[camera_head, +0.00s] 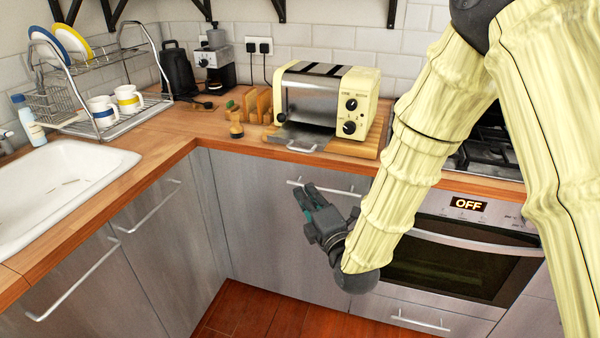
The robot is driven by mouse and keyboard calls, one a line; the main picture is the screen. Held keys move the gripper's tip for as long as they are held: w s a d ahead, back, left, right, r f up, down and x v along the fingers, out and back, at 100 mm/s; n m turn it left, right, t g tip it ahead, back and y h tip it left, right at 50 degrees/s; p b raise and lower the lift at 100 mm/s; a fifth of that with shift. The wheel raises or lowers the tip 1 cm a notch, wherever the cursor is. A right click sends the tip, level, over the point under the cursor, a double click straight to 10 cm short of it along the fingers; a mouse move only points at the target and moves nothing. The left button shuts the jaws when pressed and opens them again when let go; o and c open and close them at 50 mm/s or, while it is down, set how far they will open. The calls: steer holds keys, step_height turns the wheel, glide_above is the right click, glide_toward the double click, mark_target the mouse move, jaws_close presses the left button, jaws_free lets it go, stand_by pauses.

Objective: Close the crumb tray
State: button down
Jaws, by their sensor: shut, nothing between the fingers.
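The toaster (311,104), silver with cream ends and two dark knobs, stands on a wooden board on the counter. Its crumb tray (290,141) is a flat metal tray at the bottom front. It sticks out toward the counter's front edge, with a small handle on its front. My gripper (309,205) is shut and empty. It is below the counter top, in front of the steel cabinet door, lower than the tray and apart from it. The rear part of the tray is hidden under the toaster.
A wooden rack (258,104) and a small wooden grinder (236,124) stand left of the toaster. The board (364,148) lies under the toaster. The oven (445,270) and hob (487,150) are at right, partly behind my arm.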

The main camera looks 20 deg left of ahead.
steer(key=w+d+p+x, duration=0.2)
steer(key=x, duration=1)
steer(key=shift+w+r, duration=0.15)
steer(key=shift+w, duration=0.05)
